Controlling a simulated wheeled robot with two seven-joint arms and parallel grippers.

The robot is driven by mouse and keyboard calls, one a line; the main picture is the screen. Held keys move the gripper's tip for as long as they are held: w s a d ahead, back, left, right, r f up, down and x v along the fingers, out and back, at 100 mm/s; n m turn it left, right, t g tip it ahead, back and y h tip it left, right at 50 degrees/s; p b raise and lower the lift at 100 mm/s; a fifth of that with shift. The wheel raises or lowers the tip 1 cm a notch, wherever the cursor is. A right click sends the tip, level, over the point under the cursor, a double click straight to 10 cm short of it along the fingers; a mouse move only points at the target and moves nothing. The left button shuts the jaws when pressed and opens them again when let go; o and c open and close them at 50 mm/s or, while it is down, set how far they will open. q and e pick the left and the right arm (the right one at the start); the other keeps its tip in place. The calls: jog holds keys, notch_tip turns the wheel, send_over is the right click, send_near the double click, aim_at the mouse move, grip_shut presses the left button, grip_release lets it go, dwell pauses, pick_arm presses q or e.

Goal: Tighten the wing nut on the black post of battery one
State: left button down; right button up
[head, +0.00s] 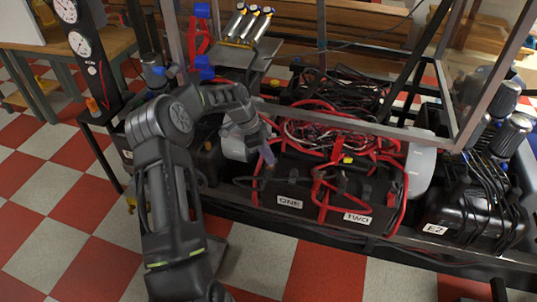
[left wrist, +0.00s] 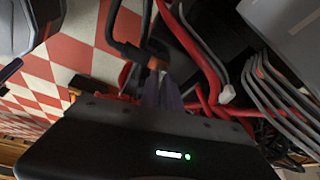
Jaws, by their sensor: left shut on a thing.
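Battery one (head: 290,185) is a black box with a white ONE label, standing in the frame beside battery two (head: 345,205). My left gripper (head: 268,156) points down at the rear left part of battery one's top. In the left wrist view its purple-grey fingers (left wrist: 166,92) are shut on a small copper-orange piece, which appears to be the wing nut (left wrist: 155,63). A black cable (left wrist: 122,47) loops up to it. The fingers hide most of the nut and the post under it, so I cannot tell how tightly it sits. My right gripper is not in view.
Red cables (head: 320,190) arch over both batteries, and a bundle of red wires (head: 325,133) lies behind them. Frame bars rise around the rig. The E2 unit (head: 465,205) stands at right. Red cable (left wrist: 196,50) and grey tubes (left wrist: 275,95) run close to the left fingers.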

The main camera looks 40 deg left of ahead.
pick_arm(q)
jog(key=shift+w+a+r+m+g+h, duration=0.15)
jog(key=shift+m+g, duration=0.15)
jog(key=shift+m, duration=0.55)
jog(key=shift+d+f+m+g+h, duration=0.15)
jog(key=shift+m+g, duration=0.15)
jog(key=shift+m, duration=0.55)
jog(key=shift+a+r, duration=0.1)
jog(key=shift+r, duration=0.05)
jog(key=c, duration=1.6)
grip_release()
jog(key=shift+o, duration=0.2)
jog(key=p+v, duration=0.2)
jog(key=v, duration=0.5)
jog(key=shift+r, duration=0.35)
jog(key=shift+a, duration=0.1)
